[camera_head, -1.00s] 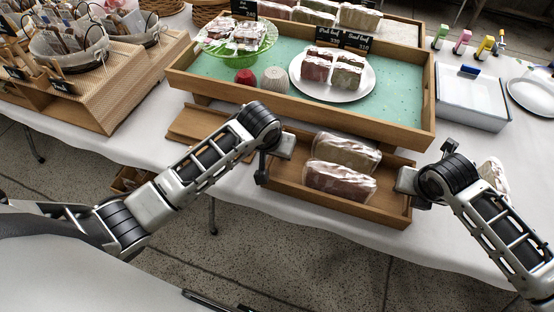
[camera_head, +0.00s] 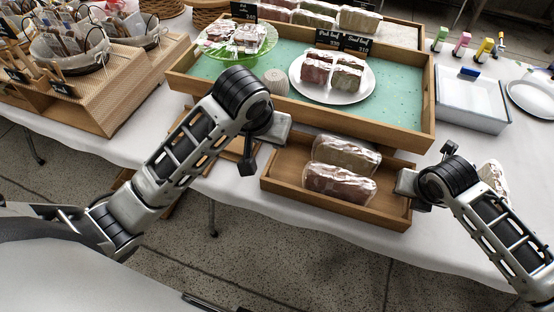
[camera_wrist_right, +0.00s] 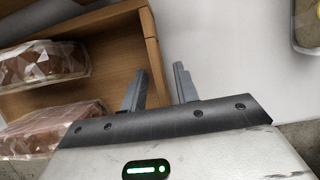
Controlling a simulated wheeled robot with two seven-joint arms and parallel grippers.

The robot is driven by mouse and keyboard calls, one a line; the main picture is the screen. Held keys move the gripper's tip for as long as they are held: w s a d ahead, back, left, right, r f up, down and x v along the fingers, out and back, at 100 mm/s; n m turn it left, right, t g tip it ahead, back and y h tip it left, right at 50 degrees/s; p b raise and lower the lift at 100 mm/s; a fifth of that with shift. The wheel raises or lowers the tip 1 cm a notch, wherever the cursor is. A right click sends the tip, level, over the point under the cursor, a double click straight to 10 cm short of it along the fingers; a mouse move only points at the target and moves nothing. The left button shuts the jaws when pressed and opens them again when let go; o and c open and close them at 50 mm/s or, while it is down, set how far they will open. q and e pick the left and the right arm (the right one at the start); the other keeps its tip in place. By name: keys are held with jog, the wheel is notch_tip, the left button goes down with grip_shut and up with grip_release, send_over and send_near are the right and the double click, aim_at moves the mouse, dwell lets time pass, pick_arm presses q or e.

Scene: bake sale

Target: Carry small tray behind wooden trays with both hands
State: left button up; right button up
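The small wooden tray (camera_head: 285,191) stands on the white-clothed table in front of the larger wooden tray (camera_head: 372,130). It holds two wrapped loaves (camera_head: 340,183). My left gripper (camera_head: 262,160) is above the small tray's left end, apart from its wall as far as I can see; its finger gap is hidden. My right gripper (camera_head: 408,192) is at the tray's right end. In the right wrist view, its fingers (camera_wrist_right: 158,88) are apart, with the tray's end wall (camera_wrist_right: 153,55) between them and a gap beside the outer finger.
The larger tray holds a plate of wrapped slices (camera_head: 331,94), a green stand (camera_head: 236,55) and a pale cup (camera_head: 276,82). Another wooden tray (camera_head: 404,32) stands behind it. A white bin (camera_head: 472,112) stands right. Woven risers with baskets (camera_head: 118,90) stand left.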

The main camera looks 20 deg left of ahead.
jog(key=v, duration=1.2)
